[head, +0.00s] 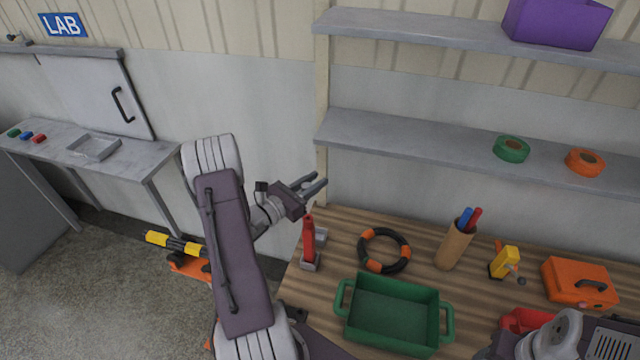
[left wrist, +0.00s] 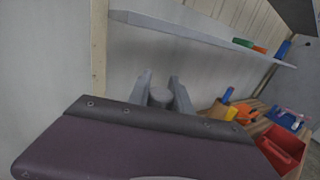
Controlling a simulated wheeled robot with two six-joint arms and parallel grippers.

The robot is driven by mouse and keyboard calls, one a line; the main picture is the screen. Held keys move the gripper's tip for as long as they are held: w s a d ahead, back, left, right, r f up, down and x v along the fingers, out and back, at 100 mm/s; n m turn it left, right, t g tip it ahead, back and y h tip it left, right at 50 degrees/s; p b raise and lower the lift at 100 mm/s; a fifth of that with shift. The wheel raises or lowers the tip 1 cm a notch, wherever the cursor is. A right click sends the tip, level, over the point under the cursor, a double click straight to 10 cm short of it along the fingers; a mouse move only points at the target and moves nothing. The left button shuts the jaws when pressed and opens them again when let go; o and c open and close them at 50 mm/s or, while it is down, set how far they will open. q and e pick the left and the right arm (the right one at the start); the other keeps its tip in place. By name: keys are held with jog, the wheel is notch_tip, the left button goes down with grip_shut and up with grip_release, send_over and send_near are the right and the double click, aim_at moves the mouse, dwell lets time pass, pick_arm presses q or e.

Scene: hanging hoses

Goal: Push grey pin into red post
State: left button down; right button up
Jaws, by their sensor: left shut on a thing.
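The red post (head: 308,241) stands upright near the left end of the wooden table, on a grey base. A grey piece shows beside it on the right; I cannot tell whether it belongs to the base. My left gripper (head: 315,184) is above the post, with its fingers pointing right. In the left wrist view the left gripper (left wrist: 161,88) is shut on a grey rounded thing, which looks like the grey pin (left wrist: 159,97). Most of the pin is hidden, and it is hard to make out in the head view. My right gripper is not in view.
A black and orange ring (head: 384,251), a green tray (head: 445,322), a pen cup (head: 453,247), a yellow item (head: 504,262) and an orange toolbox (head: 580,283) stand on the table (head: 345,219). A grey shelf (head: 420,147) runs along the wall above.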

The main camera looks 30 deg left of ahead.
aim_at(309, 227)
pick_arm(q)
jog(key=shift+s+a, duration=0.1)
jog(key=shift+s, duration=0.15)
jog(key=f+b, duration=0.1)
jog(key=f, duration=0.1)
jog(key=f+b, duration=0.4)
jog(key=shift+w, duration=0.35)
jog(key=shift+s+r, duration=0.1)
jog(key=shift+b, duration=0.3)
dwell(1.0)
jog(key=shift+f+b, duration=2.5)
jog(key=shift+f, duration=0.1)
jog(key=c, duration=1.1)
grip_release()
